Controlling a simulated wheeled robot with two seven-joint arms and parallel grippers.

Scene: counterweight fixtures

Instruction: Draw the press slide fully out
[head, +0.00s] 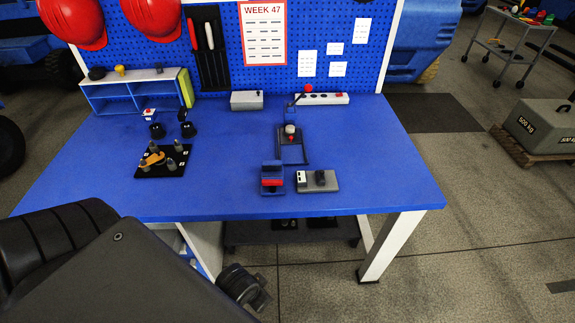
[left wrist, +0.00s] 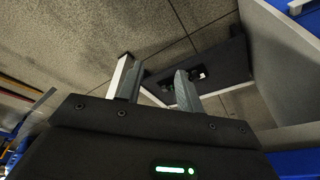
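Several small fixtures stand on the blue workbench (head: 230,200); I cannot tell for sure which one holds the press slide. A blue block with a red band (head: 272,181) stands near the front edge. Right of it is a grey base with a black block and a white plate (head: 329,187). Behind them is a dark frame fixture with a red-knobbed lever (head: 292,157). My left gripper (left wrist: 158,88) is open and empty, its two fingers apart over the floor. In the head view it appears low, in front of the bench (head: 258,292). My right gripper is not in view.
A black plate with pegs and an orange part (head: 160,163) is at the left of the bench. A grey box (head: 247,100) and a power strip (head: 322,99) lie at the back, before the blue pegboard. The bench's right side is clear.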

